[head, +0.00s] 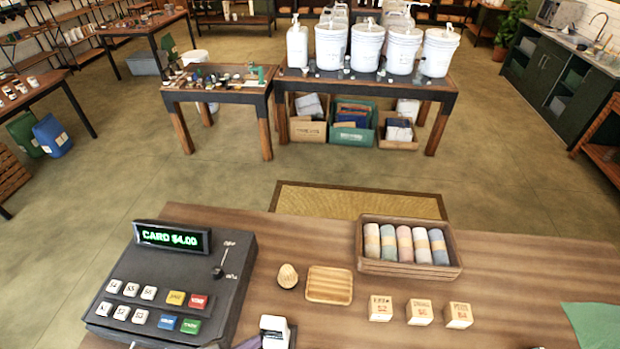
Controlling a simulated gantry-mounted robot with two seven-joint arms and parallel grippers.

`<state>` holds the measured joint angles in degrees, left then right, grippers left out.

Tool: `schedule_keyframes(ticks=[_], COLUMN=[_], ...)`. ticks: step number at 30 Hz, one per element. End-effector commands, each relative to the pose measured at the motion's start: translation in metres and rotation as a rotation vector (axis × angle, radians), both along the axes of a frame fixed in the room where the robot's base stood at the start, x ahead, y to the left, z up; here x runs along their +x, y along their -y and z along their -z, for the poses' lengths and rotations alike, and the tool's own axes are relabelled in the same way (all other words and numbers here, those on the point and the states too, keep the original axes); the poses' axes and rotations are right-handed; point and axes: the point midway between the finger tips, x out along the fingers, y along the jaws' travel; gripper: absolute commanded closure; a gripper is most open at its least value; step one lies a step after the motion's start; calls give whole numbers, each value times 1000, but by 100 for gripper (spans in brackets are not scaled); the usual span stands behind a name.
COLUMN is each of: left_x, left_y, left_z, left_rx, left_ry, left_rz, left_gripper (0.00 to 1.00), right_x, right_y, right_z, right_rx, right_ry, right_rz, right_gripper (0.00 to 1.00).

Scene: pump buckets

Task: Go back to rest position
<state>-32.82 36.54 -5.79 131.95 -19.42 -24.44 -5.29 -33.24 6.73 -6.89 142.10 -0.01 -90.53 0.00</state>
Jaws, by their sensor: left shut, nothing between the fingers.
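My left gripper (275,331) shows only in part at the bottom edge, as a white and dark shape just right of the cash register (230,285). It is shut and holds nothing. Most of my left arm is out of the picture. White pump buckets (365,45) stand in a row on the far table (395,85), well away from my left gripper.
The near wooden counter (500,265) carries a crate of rolled cloths (405,268), a small wooden tray (329,285), an egg-shaped item (288,276) and three lettered blocks (419,312). A green cloth (595,325) lies at right. The register display reads "CARD $4.00".

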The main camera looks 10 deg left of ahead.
Motion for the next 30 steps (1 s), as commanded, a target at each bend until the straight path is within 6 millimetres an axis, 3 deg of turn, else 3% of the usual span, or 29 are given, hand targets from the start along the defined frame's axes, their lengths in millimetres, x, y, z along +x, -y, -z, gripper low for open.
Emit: schedule_keyframes(ticks=[1, 6, 12, 21, 30], left_x=[4, 7, -17, -69, -83], left_y=[5, 3, -9, -32, -35], left_z=[-11, -25, -20, 0, 5], left_rx=[-47, -149, -207, -106, -73], left_ry=[-27, -181, -452, -745, -814], left_rz=[-95, -393, -677, -850, -879], left_gripper=[100, 100, 100, 100, 100], right_x=[0, 0, 0, 0, 0], right_y=[1, 2, 2, 1, 0], right_z=[-6, -13, -15, -14, -15], right_rx=[-2, -8, -9, -2, 3], right_ry=[0, 0, 0, 0, 0], right_rz=[-1, -5, -5, -1, 2], right_gripper=[51, 51, 51, 51, 51])
